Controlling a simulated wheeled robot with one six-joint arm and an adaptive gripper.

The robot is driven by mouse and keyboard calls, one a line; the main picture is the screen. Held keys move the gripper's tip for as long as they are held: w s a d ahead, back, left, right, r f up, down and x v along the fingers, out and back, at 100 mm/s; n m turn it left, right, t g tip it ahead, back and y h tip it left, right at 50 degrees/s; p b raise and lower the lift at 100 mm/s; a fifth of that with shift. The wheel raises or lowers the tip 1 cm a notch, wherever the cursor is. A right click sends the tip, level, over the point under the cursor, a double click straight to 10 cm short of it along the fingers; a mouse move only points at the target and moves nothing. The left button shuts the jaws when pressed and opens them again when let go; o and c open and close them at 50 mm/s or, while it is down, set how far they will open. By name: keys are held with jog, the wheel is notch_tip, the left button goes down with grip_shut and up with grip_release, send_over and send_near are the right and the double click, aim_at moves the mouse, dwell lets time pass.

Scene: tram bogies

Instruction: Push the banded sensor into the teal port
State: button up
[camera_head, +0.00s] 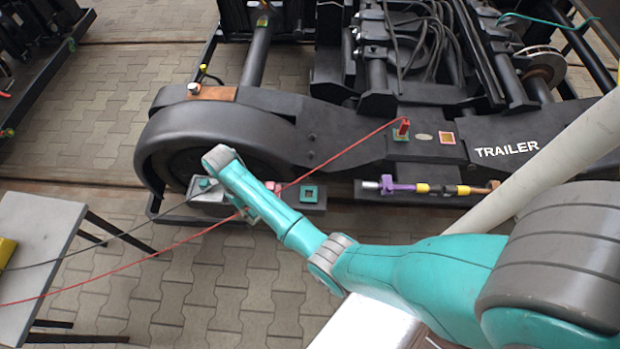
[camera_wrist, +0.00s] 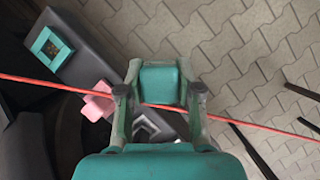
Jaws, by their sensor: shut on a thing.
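The teal port (camera_head: 309,194) is a square teal frame with a dark middle, on a dark strip beside the wheel. In the wrist view the teal port (camera_wrist: 51,45) is at the upper left, clear of my fingers. My gripper (camera_head: 247,212) is left of it in the head view, partly hidden by my arm. In the wrist view my gripper (camera_wrist: 160,95) is shut on a teal block, the banded sensor (camera_wrist: 160,85), gripped on both sides. Its bands and lower end are hidden. I cannot tell its height above the strip.
A pink piece (camera_wrist: 97,100) lies between port and gripper. A taut red cable (camera_head: 345,152) crosses near my gripper to a red plug (camera_head: 402,129). A dark cable (camera_head: 110,232) runs from the grey table (camera_head: 35,235). A purple-yellow rod (camera_head: 425,188) lies right of the port.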

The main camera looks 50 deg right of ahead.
jog(key=s+d+f+m+t+y, duration=0.1)
jog(key=d+m+t, duration=0.3)
jog(key=d+m, duration=0.6)
jog(key=s+d+f+m+t+y, duration=0.1)
jog(key=s+d+m+t, duration=0.2)
jog(key=d+m, duration=0.8)
jog(key=m+t, duration=0.1)
jog(key=m, duration=0.6)
jog(key=shift+f+y, duration=0.15)
jog(key=shift+y, duration=0.15)
jog(key=shift+f, duration=0.1)
jog(key=shift+f, duration=2.8)
jog(key=shift+f, duration=0.5)
jog(key=o, duration=1.1)
jog(key=shift+o, duration=0.2)
jog(key=v, duration=1.2)
